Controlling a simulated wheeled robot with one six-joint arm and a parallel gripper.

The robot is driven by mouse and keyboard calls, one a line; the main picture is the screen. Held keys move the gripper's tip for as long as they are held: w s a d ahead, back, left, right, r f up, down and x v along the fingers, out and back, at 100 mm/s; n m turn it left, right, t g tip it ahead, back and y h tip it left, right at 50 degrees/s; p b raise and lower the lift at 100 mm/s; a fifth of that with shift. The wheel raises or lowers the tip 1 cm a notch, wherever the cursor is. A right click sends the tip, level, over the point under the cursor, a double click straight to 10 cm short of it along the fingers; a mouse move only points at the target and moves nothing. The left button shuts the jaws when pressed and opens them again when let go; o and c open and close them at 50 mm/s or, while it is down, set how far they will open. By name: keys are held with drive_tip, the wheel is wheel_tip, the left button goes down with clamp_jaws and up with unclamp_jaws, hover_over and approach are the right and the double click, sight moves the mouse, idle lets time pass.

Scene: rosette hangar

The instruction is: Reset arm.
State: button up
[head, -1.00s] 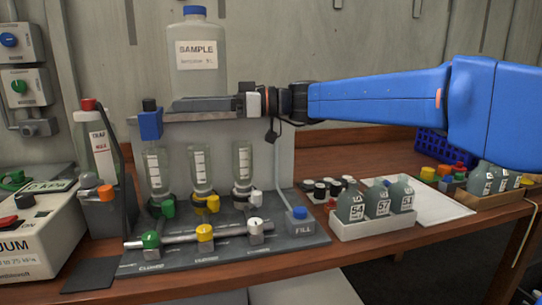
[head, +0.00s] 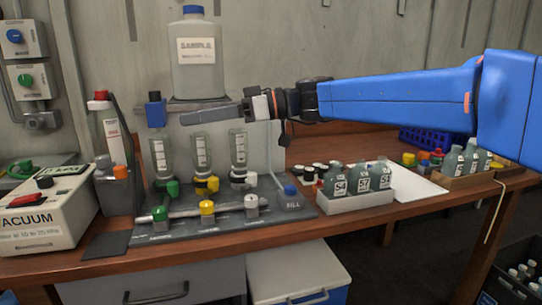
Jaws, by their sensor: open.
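My gripper (head: 200,117) reaches in from the right on my blue arm (head: 400,103). Its grey jaws point left, in front of the filter rack (head: 300,207) and just below the shelf that bears the sample jug (head: 198,70). The jaws appear empty. The jug stands upright with a blue cap and a white label. Three clear funnels stand in the rack below the gripper, above green, yellow and white valves. My gripper hides part of the shelf and the rack's back panel.
The vacuum unit (head: 40,215) and a trap bottle (head: 111,140) stand at the left. A white tray (head: 356,204) of labelled bottles stands right of the rack, near a blue crate (head: 425,138). A white-lidded cooler (head: 298,277) is below the table.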

drive_tip(key=s+d+f+m+t+h, duration=0.2)
drive_tip(key=s+d+f+m+h, duration=0.3)
drive_tip(key=d+f, duration=0.6)
drive_tip(key=s+d+f+m+t+h, duration=0.2)
drive_tip(key=s+d+f+m+h, duration=0.4)
drive_tip(key=d+f, duration=0.6)
drive_tip(key=s+d+f+m+t+h, duration=0.2)
drive_tip(key=s+d+f+m+h, duration=0.3)
drive_tip(key=d, duration=1.6)
drive_tip(key=s+f+m, duration=0.1)
drive_tip(key=s+f, duration=0.3)
drive_tip(key=f, duration=0.3)
drive_tip(key=shift+f, duration=0.15)
